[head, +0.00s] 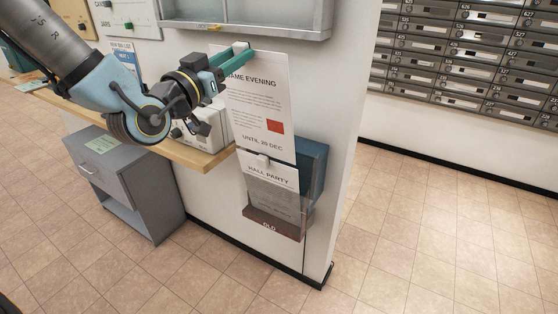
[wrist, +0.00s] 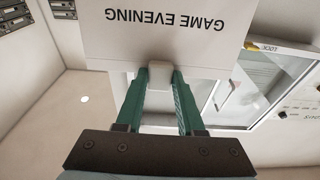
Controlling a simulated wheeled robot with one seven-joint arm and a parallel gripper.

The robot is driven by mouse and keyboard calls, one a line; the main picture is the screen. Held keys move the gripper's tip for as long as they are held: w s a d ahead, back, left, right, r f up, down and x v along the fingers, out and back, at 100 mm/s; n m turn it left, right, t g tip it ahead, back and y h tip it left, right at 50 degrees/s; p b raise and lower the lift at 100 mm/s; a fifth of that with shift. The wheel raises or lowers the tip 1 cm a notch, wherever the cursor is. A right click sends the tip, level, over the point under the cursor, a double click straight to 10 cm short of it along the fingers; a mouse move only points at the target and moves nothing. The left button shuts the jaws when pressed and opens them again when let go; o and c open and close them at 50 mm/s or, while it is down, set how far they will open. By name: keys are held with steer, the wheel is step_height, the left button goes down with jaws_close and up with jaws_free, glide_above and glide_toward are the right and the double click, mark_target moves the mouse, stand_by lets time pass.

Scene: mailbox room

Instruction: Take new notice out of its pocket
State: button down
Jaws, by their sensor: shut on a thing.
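The game evening notice (head: 258,105) is a tall white sheet with a red square and the line "UNTIL 20 DEC". It hangs upright from my gripper (head: 235,57), whose green fingers are shut on the pale tab at its top edge. The wrist view also shows the notice (wrist: 165,25) upside down, with the tab (wrist: 160,75) between the fingers. A blue pocket (head: 313,165) is on the wall at the notice's lower right, partly hidden. I cannot tell whether the notice's lower edge is clear of it.
A hall party notice (head: 266,176) with a white tab sits in a clear-fronted pocket marked "OLD" (head: 268,225), just below. A wooden shelf (head: 205,159) and grey cabinet (head: 130,185) are at the left. A glass-fronted case (head: 255,12) is above. Open floor lies right.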

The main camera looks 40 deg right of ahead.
steer(key=shift+s+a, duration=0.1)
steer(key=shift+a, duration=0.3)
steer(key=b, duration=0.2)
steer(key=a+b, duration=0.1)
steer(key=b, duration=0.1)
steer(key=shift+a+r, duration=0.2)
steer(key=shift+r, duration=0.1)
steer(key=shift+a+b, duration=0.25)
steer(key=shift+b, duration=0.75)
steer(key=shift+s+a+f+b, duration=0.1)
steer(key=shift+b, duration=0.2)
steer(key=shift+s+a+f+b, duration=0.1)
steer(key=shift+s+f+b, duration=0.15)
steer(key=shift+b, duration=0.5)
steer(key=shift+a, duration=0.1)
